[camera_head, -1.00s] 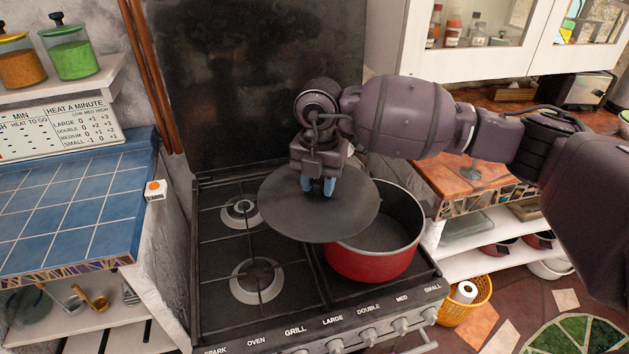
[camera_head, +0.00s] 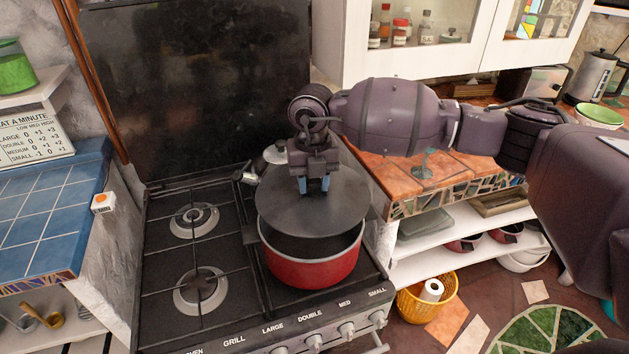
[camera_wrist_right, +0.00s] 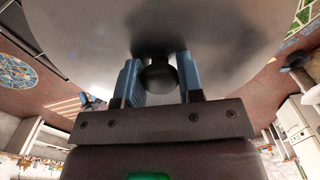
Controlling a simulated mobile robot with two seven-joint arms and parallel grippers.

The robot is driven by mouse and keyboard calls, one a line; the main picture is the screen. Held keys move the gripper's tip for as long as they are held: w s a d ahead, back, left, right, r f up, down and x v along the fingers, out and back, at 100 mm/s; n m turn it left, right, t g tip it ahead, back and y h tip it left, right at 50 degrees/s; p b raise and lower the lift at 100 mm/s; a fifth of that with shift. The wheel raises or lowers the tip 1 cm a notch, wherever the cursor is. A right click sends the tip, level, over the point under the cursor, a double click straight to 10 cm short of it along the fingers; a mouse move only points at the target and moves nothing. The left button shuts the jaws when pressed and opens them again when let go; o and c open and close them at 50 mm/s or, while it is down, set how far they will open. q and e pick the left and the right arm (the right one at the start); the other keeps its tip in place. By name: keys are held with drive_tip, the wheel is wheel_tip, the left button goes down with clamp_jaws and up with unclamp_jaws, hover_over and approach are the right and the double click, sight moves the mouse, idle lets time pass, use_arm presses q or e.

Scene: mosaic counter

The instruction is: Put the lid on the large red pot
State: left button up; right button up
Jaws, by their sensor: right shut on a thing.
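The large red pot (camera_head: 310,268) stands on the right side of the stove, its dark inside showing along the front. My right gripper (camera_head: 313,186) is shut on the knob of the flat dark grey lid (camera_head: 278,212). The lid is held over the back part of the pot's opening and looks raised above the rim, with the front of the opening uncovered. In the right wrist view, the blue fingers grip the dark knob (camera_wrist_right: 158,78) and the lid's underlying disc (camera_wrist_right: 90,40) fills the upper part. My left gripper is not in view.
A metal kettle (camera_head: 273,155) stands behind the lid on the stove (camera_head: 150,255). The left burners are bare. A blue tiled counter (camera_head: 45,215) is at left, an orange tiled counter (camera_head: 440,172) at right. A yellow basket (camera_head: 428,301) sits on the floor.

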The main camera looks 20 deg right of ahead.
sight(310, 192)
drive_tip(key=shift+a, duration=0.35)
drive_tip(key=shift+f, duration=0.15)
drive_tip(key=shift+d+f+b, duration=0.15)
drive_tip(key=shift+f+b, duration=0.25)
drive_tip(key=shift+f, duration=0.05)
drive_tip(key=shift+f+b, duration=0.95)
drive_tip(key=shift+f, duration=0.7)
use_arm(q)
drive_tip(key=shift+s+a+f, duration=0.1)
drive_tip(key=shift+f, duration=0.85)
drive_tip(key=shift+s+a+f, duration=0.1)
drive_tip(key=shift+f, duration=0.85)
use_arm(e)
drive_tip(key=shift+f, duration=0.65)
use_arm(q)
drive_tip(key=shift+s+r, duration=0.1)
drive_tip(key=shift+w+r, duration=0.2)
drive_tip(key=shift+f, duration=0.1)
use_arm(e)
drive_tip(key=shift+f, duration=0.35)
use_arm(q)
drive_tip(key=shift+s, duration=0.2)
use_arm(e)
drive_tip(key=shift+f, duration=0.1)
